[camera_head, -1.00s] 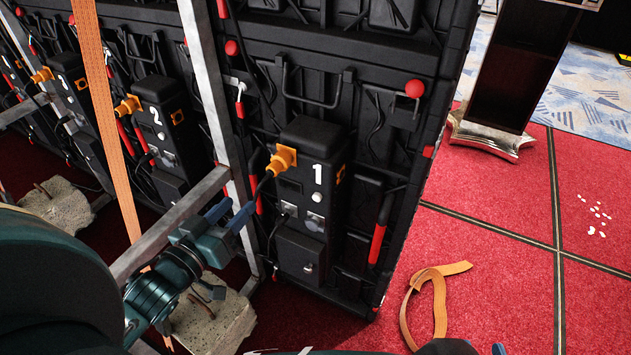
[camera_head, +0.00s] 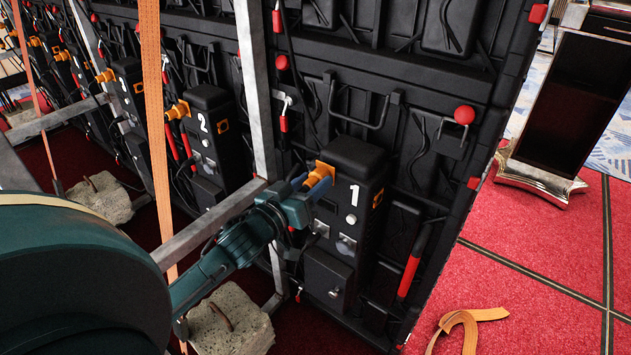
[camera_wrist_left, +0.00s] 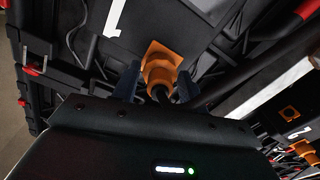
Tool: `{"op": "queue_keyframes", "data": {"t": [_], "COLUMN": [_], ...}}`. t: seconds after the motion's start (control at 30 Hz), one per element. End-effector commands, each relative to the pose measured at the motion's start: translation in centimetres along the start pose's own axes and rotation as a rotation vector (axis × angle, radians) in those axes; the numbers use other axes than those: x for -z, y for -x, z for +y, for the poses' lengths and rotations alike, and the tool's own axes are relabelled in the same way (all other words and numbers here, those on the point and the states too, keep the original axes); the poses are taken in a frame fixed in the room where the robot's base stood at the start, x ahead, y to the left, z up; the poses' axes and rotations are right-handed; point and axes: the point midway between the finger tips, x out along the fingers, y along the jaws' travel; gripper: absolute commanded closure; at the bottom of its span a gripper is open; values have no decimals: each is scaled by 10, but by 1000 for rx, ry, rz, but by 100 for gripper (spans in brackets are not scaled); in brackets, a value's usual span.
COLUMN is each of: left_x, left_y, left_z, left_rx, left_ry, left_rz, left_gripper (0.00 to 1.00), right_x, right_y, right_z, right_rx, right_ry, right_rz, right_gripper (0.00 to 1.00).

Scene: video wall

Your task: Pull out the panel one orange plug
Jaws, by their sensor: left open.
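The black box of panel one (camera_head: 345,210), marked with a white 1, is on the back of the black video wall. Its orange plug (camera_head: 322,170) sits in the box's upper left side. My left gripper (camera_head: 308,184) is at the plug, its blue fingers partly covering it. In the left wrist view the orange plug (camera_wrist_left: 160,62) lies between the two open fingers (camera_wrist_left: 155,84), with its black cable running down toward the gripper body. I cannot tell whether a finger touches it. My right gripper is not in view.
Grey metal struts (camera_head: 253,85) and an orange strap (camera_head: 152,120) stand left of the box. Panel two's box (camera_head: 208,130) has its own orange plug (camera_head: 178,110). A concrete weight (camera_head: 228,325) lies below my arm.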

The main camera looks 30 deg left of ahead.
Motion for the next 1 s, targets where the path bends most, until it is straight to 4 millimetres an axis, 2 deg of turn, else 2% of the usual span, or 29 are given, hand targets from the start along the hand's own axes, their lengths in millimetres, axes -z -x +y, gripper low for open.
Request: {"op": "queue_keyframes", "data": {"t": [0.17, 0.47, 1.0], "left_x": [0, 0, 0], "left_y": [-13, -15, -14], "left_z": [0, 0, 0], "left_rx": [-1, 0, 0], "left_ry": [0, 0, 0], "left_rz": [1, -1, 0], "left_gripper": [57, 57, 100], "right_x": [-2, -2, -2], "right_y": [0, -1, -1], "right_z": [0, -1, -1], "right_rx": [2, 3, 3], "right_ry": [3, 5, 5], "right_rz": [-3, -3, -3], "right_gripper": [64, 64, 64]}}
